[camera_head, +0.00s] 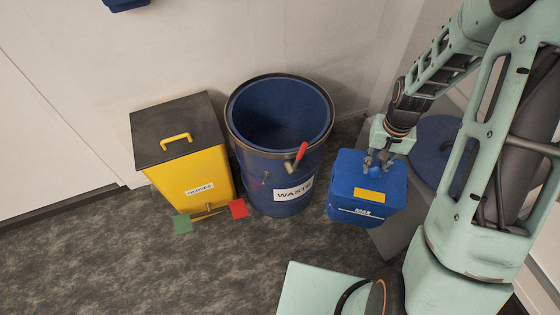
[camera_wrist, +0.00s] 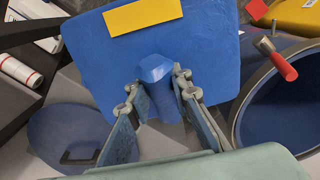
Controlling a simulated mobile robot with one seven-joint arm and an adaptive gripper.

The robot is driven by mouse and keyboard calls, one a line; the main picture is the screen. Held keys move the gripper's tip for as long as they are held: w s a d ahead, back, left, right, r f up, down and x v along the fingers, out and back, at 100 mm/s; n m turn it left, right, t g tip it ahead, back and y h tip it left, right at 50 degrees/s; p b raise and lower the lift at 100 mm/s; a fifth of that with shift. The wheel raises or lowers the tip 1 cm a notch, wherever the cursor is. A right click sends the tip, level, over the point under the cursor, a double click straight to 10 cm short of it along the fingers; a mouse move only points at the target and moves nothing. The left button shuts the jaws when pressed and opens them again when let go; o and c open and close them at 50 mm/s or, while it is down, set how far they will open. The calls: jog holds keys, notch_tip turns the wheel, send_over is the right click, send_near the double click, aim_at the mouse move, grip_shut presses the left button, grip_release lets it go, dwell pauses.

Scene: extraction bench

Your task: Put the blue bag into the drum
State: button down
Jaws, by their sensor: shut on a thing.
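The blue bag (camera_head: 367,189) is box-shaped, with a yellow label on top and white lettering on its front. My gripper (camera_head: 378,160) is shut on the knob on top of the bag. In the wrist view my gripper's fingers (camera_wrist: 160,100) stand on both sides of the blue knob, and the bag (camera_wrist: 185,50) fills the upper middle. The bag hangs to the right of the drum, apart from it. The blue drum (camera_head: 258,172) is open at the top and empty as far as I see, with a WASTE label. The drum also shows at the right of the wrist view (camera_wrist: 238,125).
A red-handled lever (camera_head: 300,152) sticks out at the drum's rim. A yellow bin (camera_head: 190,180) with a dark lid stands left of the drum, with green and red pedals in front. A round blue lid (camera_head: 436,145) lies on a grey surface behind my gripper. Floor in front is clear.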

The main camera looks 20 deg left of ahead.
jog(key=shift+w+f+b, duration=1.2)
jog(key=shift+f+b, duration=0.3)
jog(key=shift+b, duration=2.2)
jog(key=w+f+b, duration=0.1)
jog(key=b, duration=0.5)
jog(key=shift+f, duration=0.15)
jog(key=b, duration=0.4)
jog(key=shift+w+f, duration=0.3)
jog(key=shift+b, duration=0.55)
jog(key=shift+r+b, duration=0.25)
jog(key=shift+b, duration=0.95)
